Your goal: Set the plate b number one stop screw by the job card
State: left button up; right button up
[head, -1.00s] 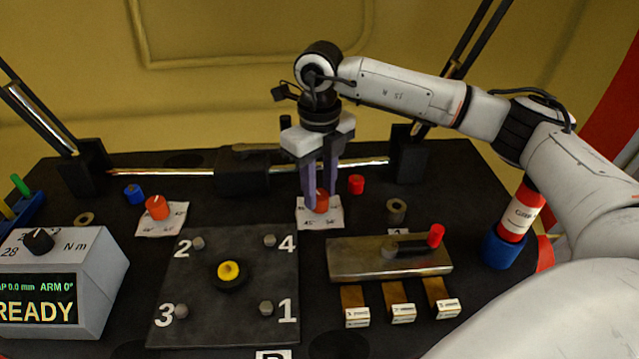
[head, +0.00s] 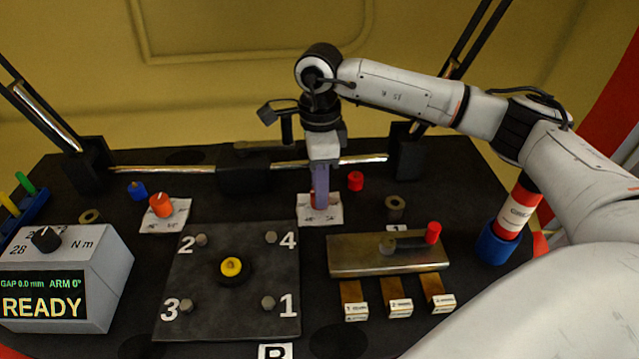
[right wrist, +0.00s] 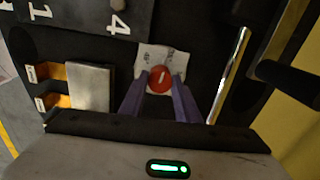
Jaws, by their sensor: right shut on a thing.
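My right gripper (head: 320,200) points down at the back of the table, shut on an orange-red knob (right wrist: 160,79) that stands on a white marked card (head: 322,216). In the right wrist view the purple fingers flank the knob, which has a white pointer line. The dark plate labelled B (head: 230,315) lies in front, with bolt heads numbered 1 to 4; the number one screw (head: 268,303) is at its near right corner. A yellow-topped piece (head: 231,267) sits in its middle. My left gripper is not seen.
Another orange knob (head: 161,204) stands on a card at left. A grey box (head: 100,280) reads READY, gap 0.0 mm. A metal block (head: 350,258) with several brass tabs lies right. A red-and-white bottle (head: 518,208) stands in a blue holder. A rail (head: 350,161) crosses the back.

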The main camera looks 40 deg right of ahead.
jog(key=n, duration=0.6)
jog(key=shift+r, duration=0.1)
jog(key=n, duration=0.5)
jog(key=shift+n, duration=0.5)
jog(key=o, duration=1)
jog(key=shift+o, duration=0.2)
notch_tip(320, 180, up, 10)
jog(key=p, duration=0.1)
jog(key=shift+r+p, duration=0.15)
jog(key=shift+p, duration=0.2)
